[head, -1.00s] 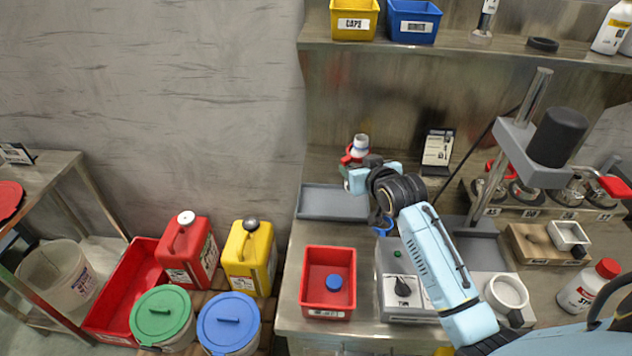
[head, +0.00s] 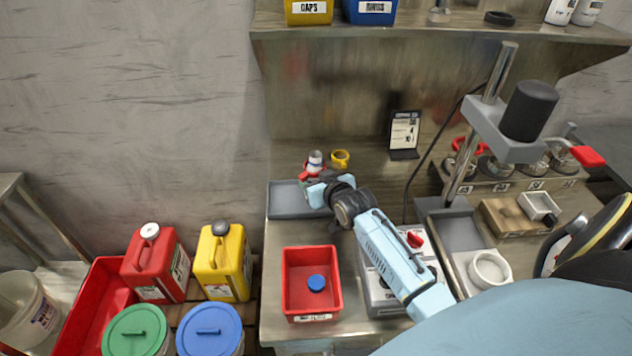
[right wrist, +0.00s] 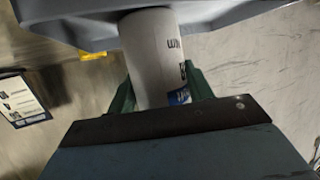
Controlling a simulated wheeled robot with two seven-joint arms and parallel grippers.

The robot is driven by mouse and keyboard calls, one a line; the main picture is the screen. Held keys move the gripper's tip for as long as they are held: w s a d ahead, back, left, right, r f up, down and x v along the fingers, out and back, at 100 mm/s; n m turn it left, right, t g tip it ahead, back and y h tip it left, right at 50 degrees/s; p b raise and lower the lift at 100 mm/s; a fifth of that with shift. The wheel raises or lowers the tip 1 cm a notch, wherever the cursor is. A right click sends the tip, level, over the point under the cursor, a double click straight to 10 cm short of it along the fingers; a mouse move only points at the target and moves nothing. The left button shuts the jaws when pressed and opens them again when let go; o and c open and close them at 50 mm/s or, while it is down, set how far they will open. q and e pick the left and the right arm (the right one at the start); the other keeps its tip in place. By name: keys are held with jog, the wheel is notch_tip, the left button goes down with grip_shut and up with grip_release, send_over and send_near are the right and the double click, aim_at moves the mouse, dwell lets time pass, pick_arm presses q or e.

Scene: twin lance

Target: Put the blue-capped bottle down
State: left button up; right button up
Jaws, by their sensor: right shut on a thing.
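My right gripper (head: 312,182) is shut on a white bottle (head: 315,160), at the grey tray (head: 285,200). In the head view the bottle's top looks white, and red shows around it; its lower part is hidden by my gripper. In the right wrist view the bottle (right wrist: 155,55) is between the green fingers (right wrist: 160,88), with dark print and a blue patch on its label. Its far end meets the grey tray there (right wrist: 75,22); I cannot tell if they touch. A blue cap (head: 316,283) lies in the red bin (head: 285,268). My left gripper is not in view.
A yellow ring (head: 340,158) is behind the bottle, right of it. A small sign (head: 404,130) stands further right. A grey device with a red knob (head: 413,240) is under my right arm. The left part of the grey tray is bare.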

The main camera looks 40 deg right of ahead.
jog(key=shift+f, duration=0.1)
jog(key=o, duration=0.8)
jog(key=shift+f, duration=0.1)
jog(key=o, duration=0.4)
jog(key=shift+r, duration=0.25)
jog(key=p+v, duration=0.1)
jog(key=v, duration=1.1)
jog(key=shift+f+p, duration=0.1)
jog(key=shift+p, duration=0.3)
